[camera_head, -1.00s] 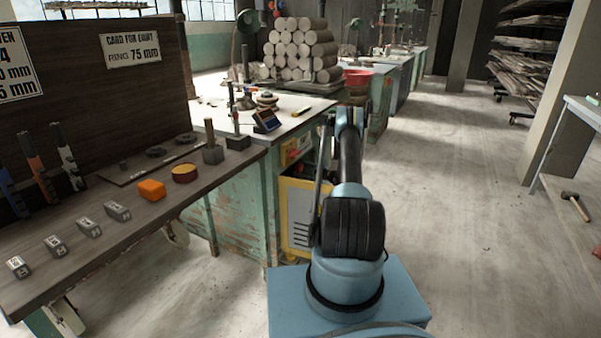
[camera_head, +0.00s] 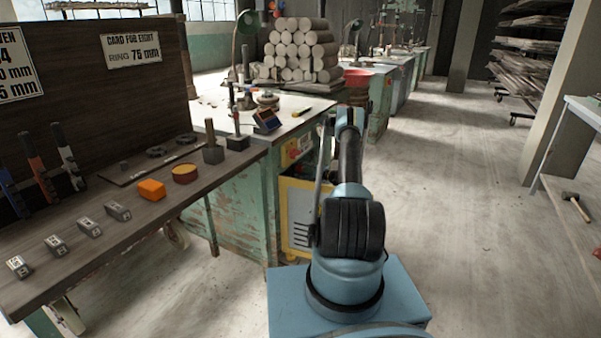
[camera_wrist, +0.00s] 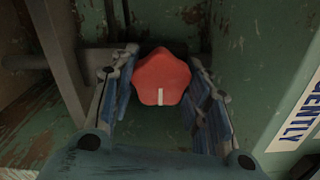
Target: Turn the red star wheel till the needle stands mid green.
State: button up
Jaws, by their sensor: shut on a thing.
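The red star wheel (camera_wrist: 160,75) sits in the middle of the wrist view, against a worn green metal surface. A short pale mark shows on its face, towards the bottom of the picture. My gripper (camera_wrist: 163,85) has one finger on each side of the wheel and is shut on it. In the head view my arm reaches to the bench's right end, and the gripper and wheel are hidden there. I cannot see a gauge face or needle clearly in either view.
A green cabinet bench (camera_head: 240,195) with a yellow-framed unit (camera_head: 299,215) stands left of my arm. A grey pipe (camera_wrist: 58,60) runs beside the wheel. A sign (camera_wrist: 297,120) is at the right in the wrist view. The floor (camera_head: 455,220) to the right is open.

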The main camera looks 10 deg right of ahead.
jog(key=shift+f, duration=0.1)
dwell(0.3)
jog(key=o, duration=1.1)
jog(key=v, duration=1.2)
